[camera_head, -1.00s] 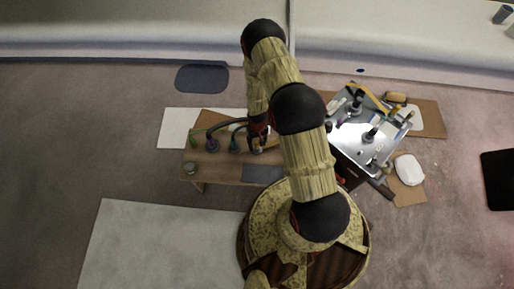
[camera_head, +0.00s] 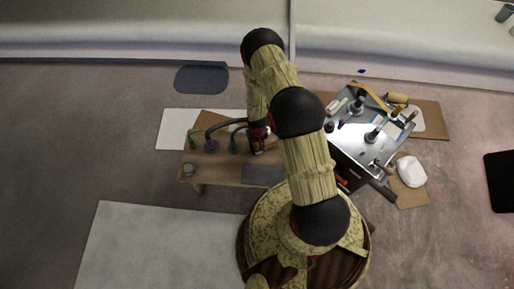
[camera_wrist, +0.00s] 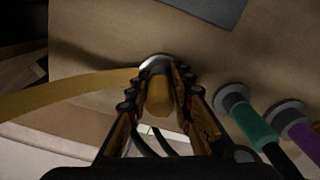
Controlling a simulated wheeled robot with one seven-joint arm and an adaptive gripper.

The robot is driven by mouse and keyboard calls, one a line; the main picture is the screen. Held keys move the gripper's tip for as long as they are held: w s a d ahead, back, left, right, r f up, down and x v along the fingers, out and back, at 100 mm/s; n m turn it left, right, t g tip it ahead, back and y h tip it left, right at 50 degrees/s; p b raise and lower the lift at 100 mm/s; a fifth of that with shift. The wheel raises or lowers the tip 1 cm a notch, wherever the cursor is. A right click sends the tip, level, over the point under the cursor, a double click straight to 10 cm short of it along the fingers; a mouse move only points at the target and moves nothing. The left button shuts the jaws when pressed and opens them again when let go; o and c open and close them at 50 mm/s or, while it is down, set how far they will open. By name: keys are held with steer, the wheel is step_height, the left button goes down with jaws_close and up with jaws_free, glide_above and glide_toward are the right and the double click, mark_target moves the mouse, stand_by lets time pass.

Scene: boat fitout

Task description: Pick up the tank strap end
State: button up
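The tank strap end (camera_wrist: 158,96) is a blunt yellow-orange piece in the wrist view. A flat yellow strap (camera_wrist: 70,88) runs off to the left beside it. My gripper (camera_wrist: 158,82) has one finger on each side of this end, close to it. I cannot tell whether the fingers press on it. A shiny round metal fitting (camera_wrist: 155,62) shows just beyond the fingertips. In the head view my gripper (camera_head: 258,147) is low over the wooden bench (camera_head: 225,172), and my arm hides part of the strap.
Hoses with a green (camera_wrist: 254,124) and a purple collar (camera_wrist: 301,138) stand close to the right of my gripper. A grey mat (camera_head: 262,175) lies at the bench's front. A metal-topped box (camera_head: 350,145) with fittings stands to the right. Floor on the left is open.

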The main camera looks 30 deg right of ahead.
mark_target(257, 144)
jaws_close()
step_height(257, 144, up, 3)
steer(key=p, duration=0.2)
steer(key=shift+r+p, duration=0.2)
steer(key=shift+p, duration=0.15)
steer(key=s+d+r+p, duration=0.1)
steer(key=s+d+r, duration=0.5)
steer(key=s+r, duration=0.3)
steer(key=shift+s+r+p, duration=0.3)
steer(key=shift+s+p, duration=0.05)
steer(key=shift+s, duration=1.45)
steer(key=shift+d, duration=0.1)
